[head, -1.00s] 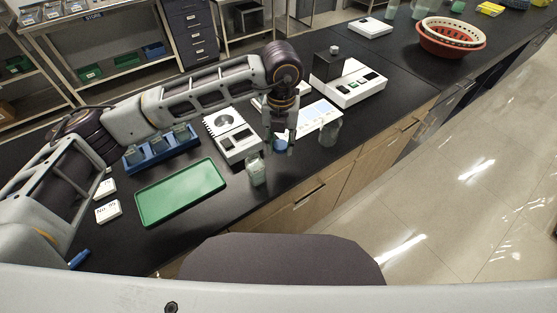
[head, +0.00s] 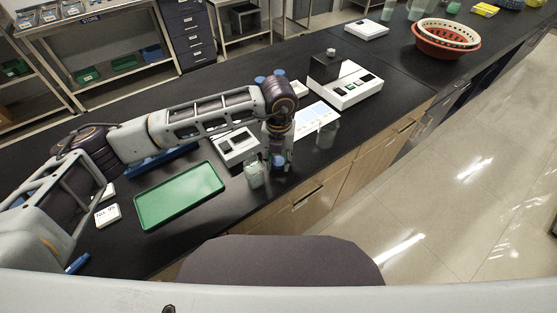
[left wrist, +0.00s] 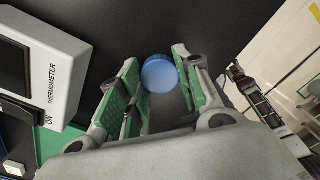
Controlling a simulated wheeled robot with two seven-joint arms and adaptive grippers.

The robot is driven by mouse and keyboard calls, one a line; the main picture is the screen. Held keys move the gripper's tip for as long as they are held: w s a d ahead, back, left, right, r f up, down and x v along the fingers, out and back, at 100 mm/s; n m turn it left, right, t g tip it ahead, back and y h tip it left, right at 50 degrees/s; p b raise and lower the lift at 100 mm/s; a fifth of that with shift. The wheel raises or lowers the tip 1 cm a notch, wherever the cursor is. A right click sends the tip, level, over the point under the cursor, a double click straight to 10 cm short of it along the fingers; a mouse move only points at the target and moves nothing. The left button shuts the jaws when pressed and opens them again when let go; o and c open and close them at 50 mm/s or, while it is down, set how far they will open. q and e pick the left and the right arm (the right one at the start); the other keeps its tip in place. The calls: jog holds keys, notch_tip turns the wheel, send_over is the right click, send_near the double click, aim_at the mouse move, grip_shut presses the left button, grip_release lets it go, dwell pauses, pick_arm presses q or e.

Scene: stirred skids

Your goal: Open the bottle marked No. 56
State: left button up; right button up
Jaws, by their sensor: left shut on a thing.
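My left gripper (head: 278,163) is over the black bench, shut on a round blue cap (left wrist: 160,74). The cap sits between the green-padded fingers in the left wrist view. No bottle shows beneath it there. A small clear bottle with pale green contents (head: 254,176) stands upright on the bench, just left of the gripper in the head view; no number on it is readable. Another clear vessel (head: 327,134) stands to the right of the gripper. My right gripper is not in view.
A green tray (head: 180,195) lies left of the bottle. A white instrument (head: 352,91) stands behind. A blue rack (head: 150,166) is partly hidden by my arm. The bench's front edge is close.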

pick_arm(q)
jog(key=shift+f, duration=0.65)
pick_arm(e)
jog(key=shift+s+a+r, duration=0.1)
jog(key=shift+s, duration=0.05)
pick_arm(q)
jog(key=shift+f, duration=0.15)
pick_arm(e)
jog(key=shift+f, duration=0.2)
pick_arm(q)
jog(key=o, duration=1.1)
jog(key=shift+c, duration=0.2)
jog(key=shift+o, duration=0.3)
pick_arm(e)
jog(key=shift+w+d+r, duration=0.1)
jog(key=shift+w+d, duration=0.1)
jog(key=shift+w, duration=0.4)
pick_arm(q)
jog(key=shift+r, duration=0.25)
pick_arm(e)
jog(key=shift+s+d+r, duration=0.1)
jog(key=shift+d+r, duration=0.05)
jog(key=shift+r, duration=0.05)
